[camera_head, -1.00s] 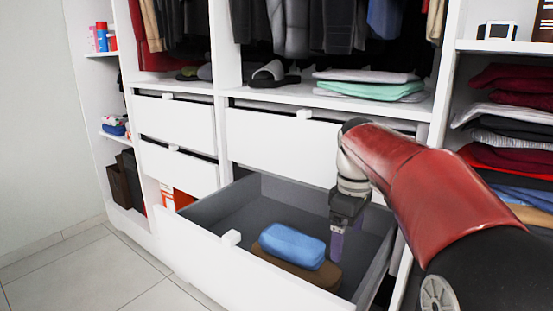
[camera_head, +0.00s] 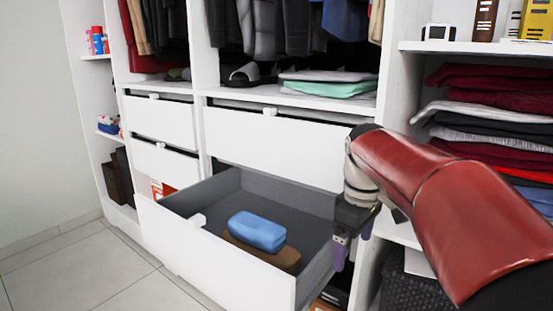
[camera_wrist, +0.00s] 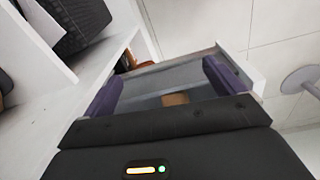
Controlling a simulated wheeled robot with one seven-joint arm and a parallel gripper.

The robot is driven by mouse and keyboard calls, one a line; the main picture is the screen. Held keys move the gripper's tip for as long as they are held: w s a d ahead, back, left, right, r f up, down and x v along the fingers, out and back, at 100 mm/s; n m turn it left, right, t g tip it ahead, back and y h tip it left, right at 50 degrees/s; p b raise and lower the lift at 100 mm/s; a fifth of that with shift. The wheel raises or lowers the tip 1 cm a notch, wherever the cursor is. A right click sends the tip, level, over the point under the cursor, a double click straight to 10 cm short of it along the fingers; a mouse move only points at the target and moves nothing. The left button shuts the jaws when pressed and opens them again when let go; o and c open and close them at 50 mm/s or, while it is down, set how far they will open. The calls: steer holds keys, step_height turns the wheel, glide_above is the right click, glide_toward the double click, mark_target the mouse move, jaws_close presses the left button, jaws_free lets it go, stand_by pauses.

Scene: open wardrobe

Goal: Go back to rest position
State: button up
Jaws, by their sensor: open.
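My gripper (camera_head: 345,250) is at the right side of the open drawer (camera_head: 215,249) in the head view, pointing down near the drawer's right wall. In the wrist view my gripper's two purple fingers (camera_wrist: 162,88) stand wide apart with nothing between them. A blue case (camera_head: 257,231) lies on a brown case (camera_head: 275,256) inside the drawer, to the left of my gripper and apart from it. In the wrist view the drawer (camera_wrist: 190,72) lies beyond the fingers, with a small brown patch inside it.
Closed white drawers (camera_head: 270,140) are above the open one. Shelves with folded clothes (camera_head: 490,100) stand at the right, and a dark basket (camera_head: 412,290) sits low there. A white wardrobe upright stands close beside my gripper. The tiled floor (camera_head: 75,270) at the left is clear.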

steer(key=s+f+m+t, duration=0.2)
steer(key=s+f+m, duration=0.2)
steer(key=s, duration=0.5)
steer(key=s+f+m+t, duration=0.3)
steer(key=s+m, duration=0.2)
steer(key=s, duration=0.5)
steer(key=shift+s+f+m, duration=0.25)
steer(key=shift+f+m, duration=0.05)
steer(key=shift+f, duration=0.1)
